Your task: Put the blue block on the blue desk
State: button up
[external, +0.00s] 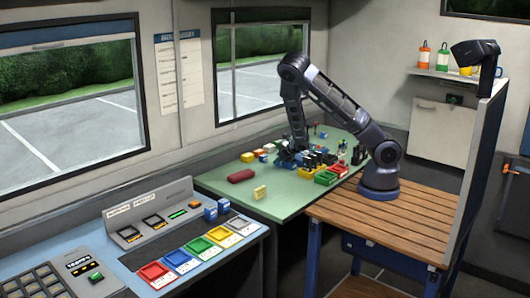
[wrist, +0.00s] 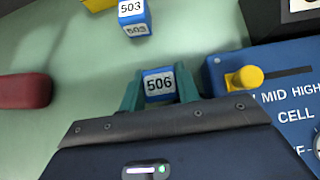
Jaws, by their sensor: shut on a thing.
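My gripper (wrist: 160,95) is shut on a small blue-and-white block labelled 506 (wrist: 159,84), between its teal fingers. I cannot tell whether the block still touches the green table (wrist: 85,45). A similar blue block labelled 503 (wrist: 134,17) lies apart, beyond it. In the external view my gripper (external: 287,160) is low over the table's middle, and the held block is too small to make out. The blue desk (external: 258,233) is at the lower left, with two blue blocks (external: 217,209) at its back and a row of red, blue, green and yellow trays (external: 183,261).
A dark red object (external: 241,176) and a yellow piece (external: 260,192) lie on the table's near side. A blue control panel with a yellow knob (wrist: 244,79) is close to my gripper's right. Several coloured bins (external: 326,177) stand to the right.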

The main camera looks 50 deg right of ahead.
notch_tip(320, 180, up, 20)
dwell(0.9)
